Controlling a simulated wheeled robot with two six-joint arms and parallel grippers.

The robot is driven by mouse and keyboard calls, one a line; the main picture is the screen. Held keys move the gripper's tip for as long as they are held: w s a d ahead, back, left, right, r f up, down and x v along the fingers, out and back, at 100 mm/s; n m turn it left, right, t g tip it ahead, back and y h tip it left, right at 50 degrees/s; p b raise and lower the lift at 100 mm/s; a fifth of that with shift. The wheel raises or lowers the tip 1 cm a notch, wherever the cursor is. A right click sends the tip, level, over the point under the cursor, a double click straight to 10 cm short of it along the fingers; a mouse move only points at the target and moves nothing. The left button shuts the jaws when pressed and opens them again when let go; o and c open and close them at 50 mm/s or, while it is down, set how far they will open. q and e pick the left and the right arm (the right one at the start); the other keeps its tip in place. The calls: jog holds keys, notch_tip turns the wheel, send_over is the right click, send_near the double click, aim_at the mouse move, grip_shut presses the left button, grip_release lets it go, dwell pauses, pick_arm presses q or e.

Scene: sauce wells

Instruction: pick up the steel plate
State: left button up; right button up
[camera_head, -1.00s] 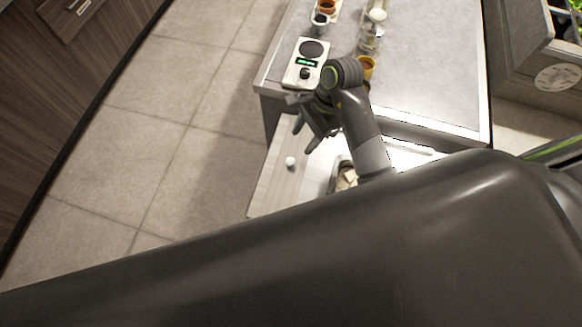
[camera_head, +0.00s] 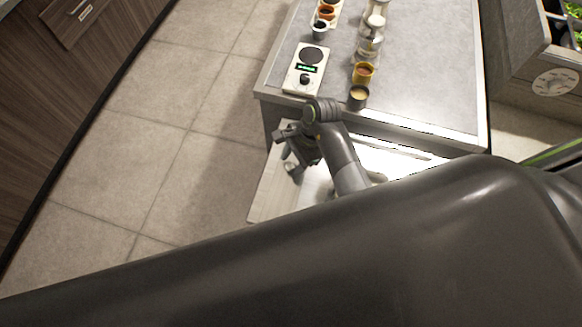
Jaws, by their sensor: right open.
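My right gripper (camera_head: 292,164) is open and points down over the pale board (camera_head: 263,205) in front of the grey counter. Its fingers are just above or beside a small pale round knob (camera_head: 293,174), partly covered by them; I cannot tell whether they touch. I cannot make out a steel plate for certain; my arm and large dark body part hide much of the board. My left gripper is not in view.
Tiled floor at left is clear.

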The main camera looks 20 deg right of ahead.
aim_at(292, 164)
grip_shut()
dwell(0.5)
jog(key=shift+r, duration=0.5)
notch_tip(292, 164, up, 4)
jog(key=shift+r+b, duration=0.1)
jog(key=shift+b, duration=0.45)
jog(key=shift+r+p, duration=1.6)
jog(key=shift+r, duration=0.9)
jog(key=shift+f, duration=0.1)
